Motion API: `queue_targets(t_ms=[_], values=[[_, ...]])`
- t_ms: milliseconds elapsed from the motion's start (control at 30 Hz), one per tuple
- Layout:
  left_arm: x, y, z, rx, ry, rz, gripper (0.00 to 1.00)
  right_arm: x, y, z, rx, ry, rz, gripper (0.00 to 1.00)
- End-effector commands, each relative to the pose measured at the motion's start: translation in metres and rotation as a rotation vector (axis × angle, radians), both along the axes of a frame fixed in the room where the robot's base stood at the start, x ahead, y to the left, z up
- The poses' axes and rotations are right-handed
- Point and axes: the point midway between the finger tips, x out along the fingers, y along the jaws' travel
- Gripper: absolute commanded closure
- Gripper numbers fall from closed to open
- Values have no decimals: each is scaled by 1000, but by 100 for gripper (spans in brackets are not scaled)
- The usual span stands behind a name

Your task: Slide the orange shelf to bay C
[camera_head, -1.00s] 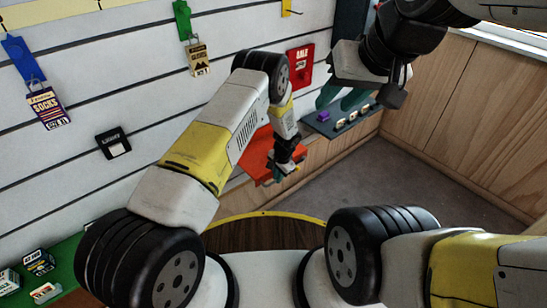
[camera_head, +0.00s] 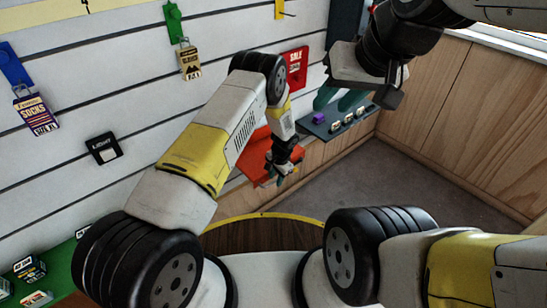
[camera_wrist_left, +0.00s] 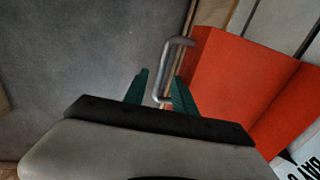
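The orange shelf (camera_head: 253,166) is on the slatted wall in the middle of the head view, partly hidden by my left arm. In the left wrist view, the orange shelf (camera_wrist_left: 240,85) fills the right side, with a grey metal handle (camera_wrist_left: 168,48) on its near edge. My left gripper (camera_head: 284,176) is at that edge. Its teal fingers (camera_wrist_left: 160,78) are apart, with the handle's lower part between them, nearer the right finger. Contact cannot be told. My right gripper (camera_head: 338,98) is open and empty, in front of the wall near the dark shelf.
A dark blue-grey shelf (camera_head: 340,125) with a purple block and small items is right of the orange shelf. A red SALE sign (camera_head: 294,68) hangs above. A label starting "BAY" (camera_wrist_left: 308,160) is cut off. Wooden panels (camera_head: 450,120) bound the right; grey floor (camera_head: 375,180) is clear.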

Motion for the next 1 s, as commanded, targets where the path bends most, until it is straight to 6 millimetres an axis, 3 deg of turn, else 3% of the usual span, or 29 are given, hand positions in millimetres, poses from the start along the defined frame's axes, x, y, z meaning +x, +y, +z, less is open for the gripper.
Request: queue_targets(t_ms=[167, 533, 1000], values=[[-2, -2, 15, -1, -2, 0, 68, 0, 0, 0, 0, 0, 0, 64], [-10, -9, 70, -2, -1, 0, 68, 0, 0, 0, 0, 0, 0, 64], [-11, -9, 77, -1, -1, 0, 68, 0, 0, 0, 0, 0, 0, 64]])
